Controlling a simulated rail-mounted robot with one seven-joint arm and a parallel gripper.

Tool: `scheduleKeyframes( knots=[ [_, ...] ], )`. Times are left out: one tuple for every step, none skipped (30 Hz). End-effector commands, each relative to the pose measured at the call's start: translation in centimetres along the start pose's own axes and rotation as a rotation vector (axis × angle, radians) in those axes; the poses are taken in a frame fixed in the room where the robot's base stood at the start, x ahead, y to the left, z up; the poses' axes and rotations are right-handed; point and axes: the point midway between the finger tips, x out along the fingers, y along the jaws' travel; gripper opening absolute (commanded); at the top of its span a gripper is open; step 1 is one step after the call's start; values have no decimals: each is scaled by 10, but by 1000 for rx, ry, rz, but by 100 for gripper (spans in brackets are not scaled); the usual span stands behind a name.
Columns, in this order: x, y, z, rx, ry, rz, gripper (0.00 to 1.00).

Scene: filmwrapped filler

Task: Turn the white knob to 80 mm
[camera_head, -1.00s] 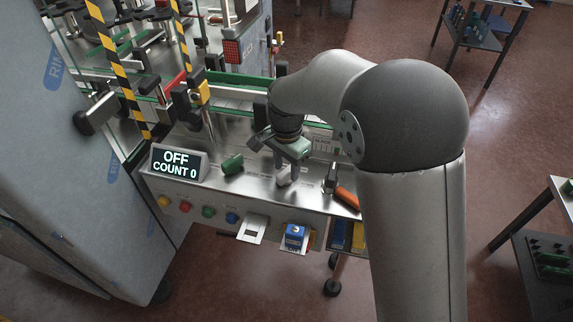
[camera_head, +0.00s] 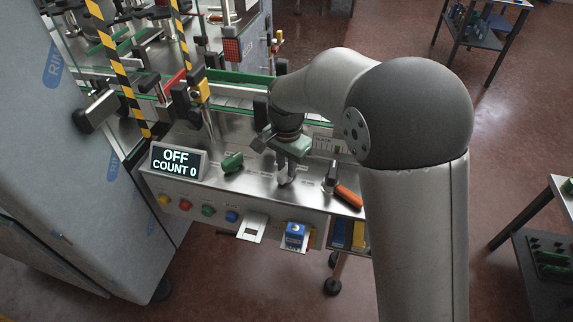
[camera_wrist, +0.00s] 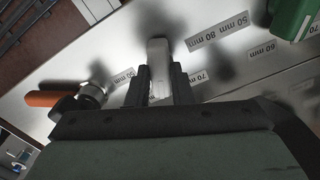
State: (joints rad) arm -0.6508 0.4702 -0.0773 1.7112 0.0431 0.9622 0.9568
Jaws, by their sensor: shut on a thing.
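The white knob (camera_wrist: 157,55) is a pale bar-shaped handle on the steel panel. In the wrist view it stands between the two dark fingers of my gripper (camera_wrist: 159,82), which are shut on it. In the head view my gripper (camera_head: 285,172) points down at the panel, and the knob (camera_head: 284,183) shows as a small pale piece at the fingertips. A printed label (camera_wrist: 217,29) reading "50 mm 80 mm" lies beside the knob. Labels for 60 mm (camera_wrist: 262,52) and 70 mm (camera_wrist: 200,78) are nearby. The knob's exact setting cannot be told.
An orange-handled lever (camera_head: 348,196) is right of the knob, and a green handle (camera_head: 232,162) is left. A display (camera_head: 178,162) reads "OFF COUNT 0". Several coloured buttons (camera_head: 208,211) line the front face. Striped posts and a conveyor stand behind.

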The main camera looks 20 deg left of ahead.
Motion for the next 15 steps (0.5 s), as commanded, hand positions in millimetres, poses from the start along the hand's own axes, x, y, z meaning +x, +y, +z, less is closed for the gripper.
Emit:
scheduleKeyframes(
  knots=[
    [0, 0, 0, -33, 1, -2, 0],
    [0, 0, 0, -56, 1, -2, 0],
    [0, 0, -1, -88, 2, -2, 0],
    [0, 0, -1, -114, 2, -2, 0],
    [0, 0, -1, -140, 1, -3, 0],
    [0, 0, -1, -177, 1, -3, 0],
    [0, 0, -1, -205, 1, -3, 0],
    [0, 0, -1, -234, 2, -3, 0],
    [0, 0, -1, -272, 2, -2, 0],
    [0, 0, -1, -301, 2, -2, 0],
    [0, 0, -1, -330, 2, -2, 0],
    [-1, 0, -1, -368, 2, -2, 0],
    [-1, 0, 0, -397, 2, -3, 0],
    [-1, 0, -1, -425, 2, -3, 0],
    [-1, 0, -1, -463, 2, -2, 0]
  ],
)
